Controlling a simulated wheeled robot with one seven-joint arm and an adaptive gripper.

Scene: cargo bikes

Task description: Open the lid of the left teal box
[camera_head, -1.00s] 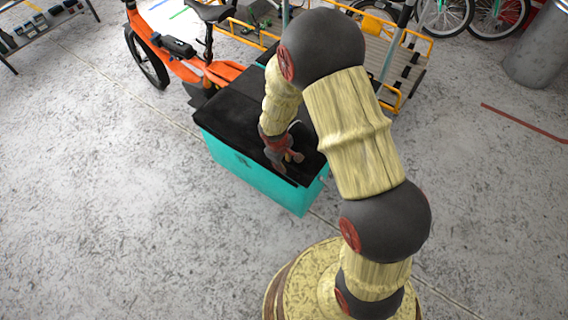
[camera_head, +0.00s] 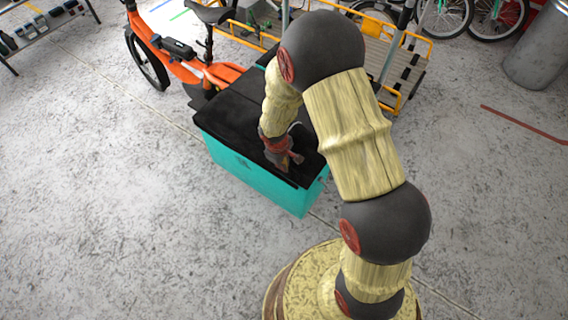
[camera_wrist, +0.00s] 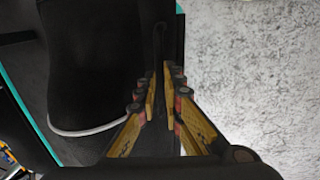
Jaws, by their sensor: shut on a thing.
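The teal box (camera_head: 255,182) stands on the floor, left of my arm, with its flat black lid (camera_head: 228,118) down. My gripper (camera_head: 289,163) is at the lid's front edge, towards the right corner. In the wrist view my gripper (camera_wrist: 162,78) has its fingers close together on a narrow dark part of the lid edge (camera_wrist: 161,42). The exact spot of contact is dark and hard to make out. My arm hides the right part of the lid and what lies behind it.
An orange cargo bike (camera_head: 180,68) stands behind the box. A yellow-railed cargo bed (camera_head: 395,70) is behind my arm. A metal bin (camera_head: 540,50) is at the upper right, a bench (camera_head: 45,28) at the upper left. The floor in front and left is clear.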

